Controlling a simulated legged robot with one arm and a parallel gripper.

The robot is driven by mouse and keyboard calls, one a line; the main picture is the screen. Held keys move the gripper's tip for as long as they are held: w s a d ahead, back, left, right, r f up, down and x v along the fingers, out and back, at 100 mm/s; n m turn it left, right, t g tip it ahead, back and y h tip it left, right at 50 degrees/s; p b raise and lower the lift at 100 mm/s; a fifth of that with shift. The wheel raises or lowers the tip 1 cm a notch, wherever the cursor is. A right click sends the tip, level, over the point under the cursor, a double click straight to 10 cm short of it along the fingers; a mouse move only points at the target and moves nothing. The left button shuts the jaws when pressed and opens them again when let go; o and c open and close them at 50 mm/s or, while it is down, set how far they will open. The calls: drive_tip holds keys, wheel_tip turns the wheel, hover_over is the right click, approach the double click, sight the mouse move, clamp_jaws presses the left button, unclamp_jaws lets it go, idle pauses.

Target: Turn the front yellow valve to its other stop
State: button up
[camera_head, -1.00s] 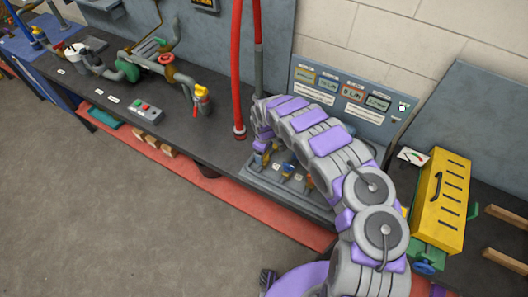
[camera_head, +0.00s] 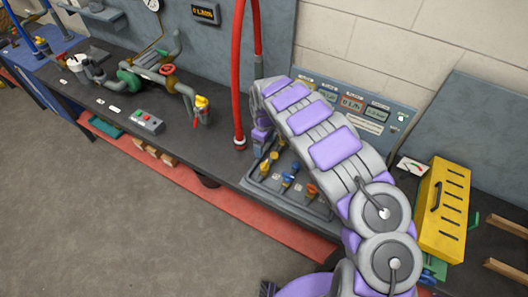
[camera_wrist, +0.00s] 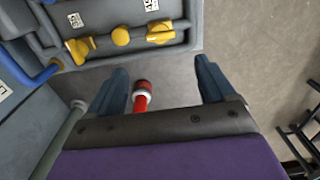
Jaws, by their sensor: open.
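The valve panel (camera_head: 262,184) lies on the bench under my arm in the head view. Its yellow valves (camera_head: 265,166) stand at its left end, beside blue and orange ones. In the wrist view the yellow row runs along the panel edge at the top: the front yellow valve (camera_wrist: 160,31) looks rightmost, nearest the floor side, with a round yellow knob (camera_wrist: 120,36) and another yellow valve (camera_wrist: 79,49) to its left. My gripper (camera_wrist: 160,66) is open and empty, its fingers apart from the valves. In the head view my arm hides most of it.
A red hose (camera_head: 239,75) stands left of the panel; its red end (camera_wrist: 142,92) shows between my fingers in the wrist view. A display board (camera_head: 370,121) stands behind the panel. A yellow box (camera_head: 443,208) is to the right. Open floor (camera_head: 110,225) lies in front.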

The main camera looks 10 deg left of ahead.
drive_tip(key=shift+r, duration=2.2)
drive_tip(key=s+d+r+m+h+b, duration=0.1)
drive_tip(key=d+r+m+b, duration=0.2)
drive_tip(key=d, duration=0.4)
drive_tip(key=s+d+r+m+h+b, duration=0.1)
drive_tip(key=d+r+m, duration=0.1)
drive_tip(key=d+r, duration=0.4)
drive_tip(key=s+d+r+m+b, duration=0.2)
drive_tip(key=s+d+r+m, duration=0.25)
drive_tip(key=s+d, duration=0.45)
drive_tip(key=s+d+f+m+g+y+b, duration=0.1)
drive_tip(key=s+m+b, duration=0.1)
drive_tip(key=s, duration=1.4)
drive_tip(key=s+d+f+m+y+b, duration=0.1)
drive_tip(key=s+b, duration=0.4)
drive_tip(key=s, duration=1.1)
drive_tip(key=shift+s+d+f+m+g, duration=0.15)
drive_tip(key=shift+d+f+m+g, duration=0.25)
drive_tip(key=shift+d+f+m, duration=0.45)
drive_tip(key=shift+a+r, duration=0.1)
drive_tip(key=shift+a, duration=0.15)
drive_tip(key=shift+c, duration=0.3)
